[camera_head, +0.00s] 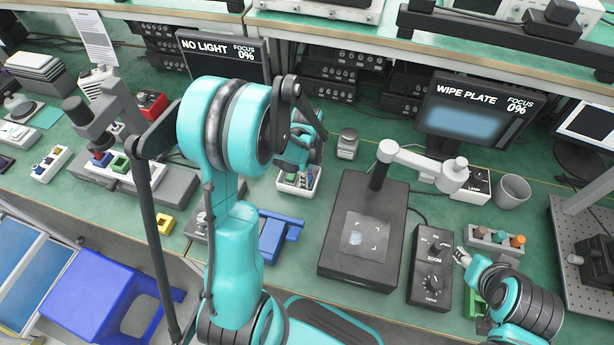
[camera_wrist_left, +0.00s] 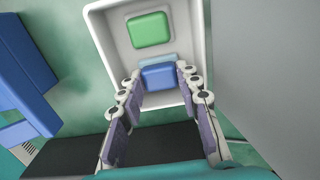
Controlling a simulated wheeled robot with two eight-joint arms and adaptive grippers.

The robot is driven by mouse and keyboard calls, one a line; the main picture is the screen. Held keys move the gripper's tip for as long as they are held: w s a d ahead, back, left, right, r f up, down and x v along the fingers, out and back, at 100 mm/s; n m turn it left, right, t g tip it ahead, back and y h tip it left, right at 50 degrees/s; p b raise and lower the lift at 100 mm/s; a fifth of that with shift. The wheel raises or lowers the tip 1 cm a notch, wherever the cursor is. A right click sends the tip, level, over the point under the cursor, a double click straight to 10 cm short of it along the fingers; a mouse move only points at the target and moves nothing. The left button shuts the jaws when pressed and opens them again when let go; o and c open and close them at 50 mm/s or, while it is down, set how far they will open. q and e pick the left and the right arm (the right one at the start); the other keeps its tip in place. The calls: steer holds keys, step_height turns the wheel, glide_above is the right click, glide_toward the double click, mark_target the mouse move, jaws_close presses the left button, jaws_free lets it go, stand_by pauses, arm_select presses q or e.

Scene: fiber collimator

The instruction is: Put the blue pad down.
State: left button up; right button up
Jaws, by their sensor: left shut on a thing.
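The blue pad (camera_wrist_left: 158,77) is between the fingertips of my left gripper (camera_wrist_left: 157,90) in the left wrist view. My left gripper is shut on it, over the near part of a white tray (camera_wrist_left: 200,45). A green pad (camera_wrist_left: 149,30) lies at the far end of the same tray. I cannot tell whether the blue pad touches the tray floor. In the head view my left gripper (camera_head: 300,158) is over the small white tray (camera_head: 312,187), partly hiding it. My right gripper (camera_head: 462,256) is at the lower right, beside the zoom box; its finger opening is unclear.
A dark inspection stand (camera_head: 340,265) with a white arm stands right of the tray. The zoom box (camera_head: 431,285) is further right. A blue block (camera_head: 275,240) lies nearer the bench edge. Monitors (camera_head: 475,115) stand behind.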

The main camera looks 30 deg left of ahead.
arm_select(q)
steer(key=o, duration=0.9)
steer(key=shift+o, duration=0.2)
step_height(320, 180, up, 11)
steer(key=p, duration=0.5)
steer(key=s+d+r+n+t, duration=0.7)
steer(key=s+d+r+n, duration=0.3)
steer(key=n, duration=0.5)
steer(key=shift+s+d+r, duration=0.3)
steer(key=shift+s+r, duration=0.2)
steer(key=shift+r, duration=0.1)
